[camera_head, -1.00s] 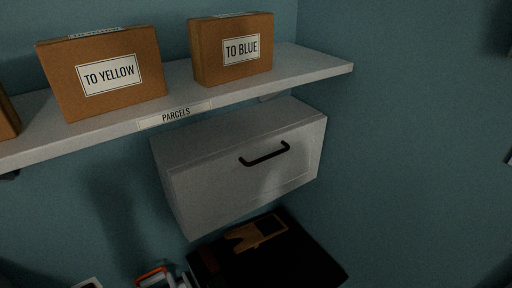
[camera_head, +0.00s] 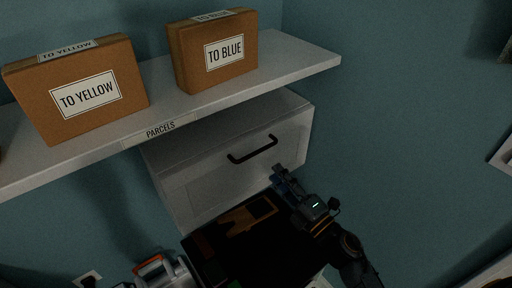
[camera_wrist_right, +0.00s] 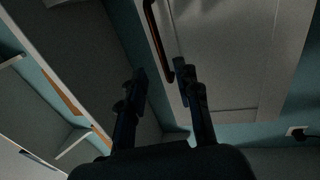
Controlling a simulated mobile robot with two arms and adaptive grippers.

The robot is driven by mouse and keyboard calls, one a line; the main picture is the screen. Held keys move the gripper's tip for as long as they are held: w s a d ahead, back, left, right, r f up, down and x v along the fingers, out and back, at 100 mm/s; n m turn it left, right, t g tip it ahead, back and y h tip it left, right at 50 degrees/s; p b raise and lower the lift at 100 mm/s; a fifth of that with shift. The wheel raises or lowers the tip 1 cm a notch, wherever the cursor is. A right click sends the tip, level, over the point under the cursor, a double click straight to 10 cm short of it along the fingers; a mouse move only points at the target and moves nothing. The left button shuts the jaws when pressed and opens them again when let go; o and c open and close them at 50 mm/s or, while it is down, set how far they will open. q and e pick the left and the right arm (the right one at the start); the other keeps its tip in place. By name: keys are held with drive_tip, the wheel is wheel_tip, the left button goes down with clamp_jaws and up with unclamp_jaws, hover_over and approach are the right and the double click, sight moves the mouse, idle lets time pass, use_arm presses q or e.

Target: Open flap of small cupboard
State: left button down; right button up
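The small white cupboard (camera_head: 205,190) hangs on the blue wall under the parcel shelf. Its front flap looks shut, with a black bar handle (camera_head: 253,150) near the upper edge. My right gripper (camera_head: 279,172) is just below and to the right of the handle, in front of the flap. In the right wrist view the two fingers (camera_wrist_right: 160,72) stand apart with nothing between them. The handle (camera_wrist_right: 158,40) shows just beyond the fingertips there, with the pale flap panel (camera_wrist_right: 230,55) behind. My left gripper is not in view.
The white shelf (camera_head: 290,62) above carries a "TO YELLOW" box (camera_head: 80,88) and a "TO BLUE" box (camera_head: 213,50). Below the cupboard is a dark surface with a brown wooden item (camera_head: 243,217). The wall to the right is mostly free.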

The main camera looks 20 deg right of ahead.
sight(257, 152)
drive_tip(key=p+x, duration=0.2)
drive_tip(key=x, duration=0.8)
drive_tip(key=shift+f, duration=0.1)
drive_tip(key=shift+c, duration=0.2)
clamp_jaws()
